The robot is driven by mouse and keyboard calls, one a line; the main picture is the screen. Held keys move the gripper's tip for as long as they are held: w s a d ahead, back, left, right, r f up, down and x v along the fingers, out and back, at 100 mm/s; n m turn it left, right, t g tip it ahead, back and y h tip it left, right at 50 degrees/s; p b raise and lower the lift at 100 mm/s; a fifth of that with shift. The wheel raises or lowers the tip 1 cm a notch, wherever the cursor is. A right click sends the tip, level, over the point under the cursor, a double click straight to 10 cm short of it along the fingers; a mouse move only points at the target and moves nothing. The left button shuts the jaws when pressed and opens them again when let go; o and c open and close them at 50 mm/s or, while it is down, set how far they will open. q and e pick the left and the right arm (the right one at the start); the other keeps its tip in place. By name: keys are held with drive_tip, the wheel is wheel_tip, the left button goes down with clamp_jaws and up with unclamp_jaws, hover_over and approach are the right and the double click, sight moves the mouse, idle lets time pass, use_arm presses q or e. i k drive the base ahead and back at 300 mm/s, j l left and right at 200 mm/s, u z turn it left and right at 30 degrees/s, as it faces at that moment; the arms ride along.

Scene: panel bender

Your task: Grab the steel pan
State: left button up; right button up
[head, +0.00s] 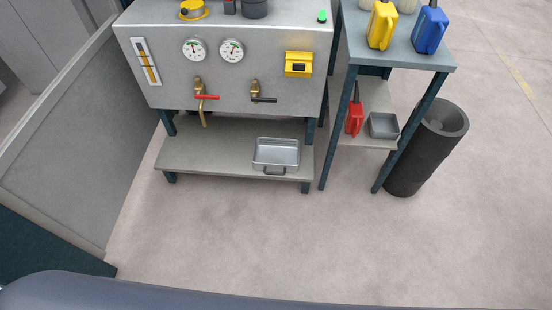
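A rectangular steel pan (276,153) with a dark front handle sits on the low grey shelf (215,150) under the metal cabinet, near the shelf's right end. It looks empty. A second, smaller grey metal pan (383,125) stands on the lower shelf of the side table, further right. Neither of my grippers shows in the head view.
The cabinet (160,100) carries gauges, a red-handled tap (206,97) and a black-handled tap (262,98). Table legs (338,140) stand right of the shelf, beside a dark bin (415,165). A grey panel (70,150) bounds the left. The floor in front is clear.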

sight(269, 154)
drive_tip(key=i+j, duration=0.4)
drive_tip(key=i+j+z, duration=0.1)
drive_tip(key=i+j, duration=0.3)
drive_tip(key=j, duration=0.2)
drive_tip(key=i+j, duration=0.35)
drive_tip(key=j, duration=0.2)
drive_tip(key=i+j, duration=0.4)
drive_tip(key=j, duration=0.15)
drive_tip(key=z, duration=0.05)
